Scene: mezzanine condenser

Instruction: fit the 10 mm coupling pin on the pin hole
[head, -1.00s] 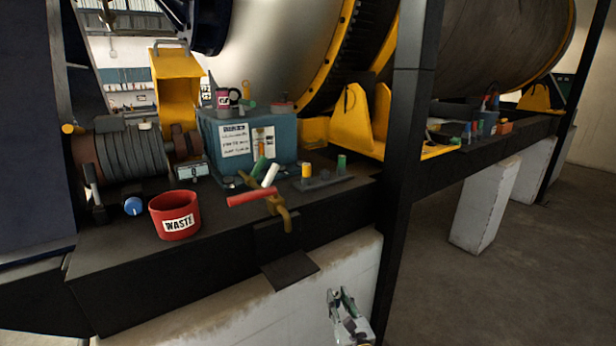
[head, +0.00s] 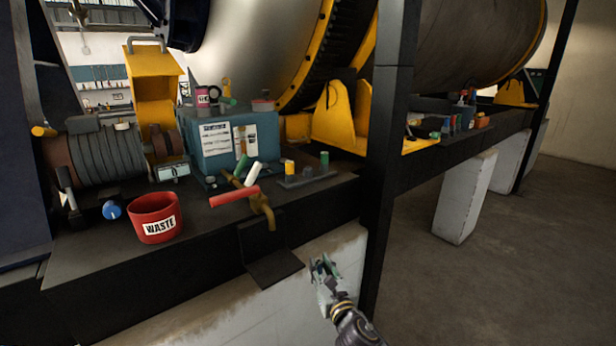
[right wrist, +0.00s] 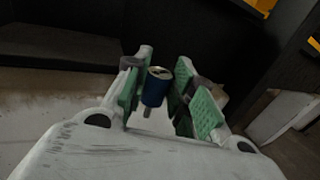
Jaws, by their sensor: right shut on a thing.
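My right gripper (head: 322,268) is in the lower middle of the head view, in front of the pale wall below the dark bench. In the right wrist view, its green-padded fingers (right wrist: 162,92) are shut on a blue cylinder (right wrist: 156,88) with a thin grey shaft below it, which looks like the coupling pin. Its size cannot be read. On the bench, a dark plate (head: 306,178) carries a yellow peg (head: 289,168) and a green peg (head: 324,160). I cannot make out the pin hole. My left gripper is not in view.
A red waste bin (head: 155,219) stands on the bench (head: 95,270). A red handle (head: 234,196) and a brass-coloured hook (head: 262,207) sit by its front edge, above a dark ledge (head: 273,269). A black post (head: 387,180) rises right of the gripper. A teal box (head: 258,132) stands behind.

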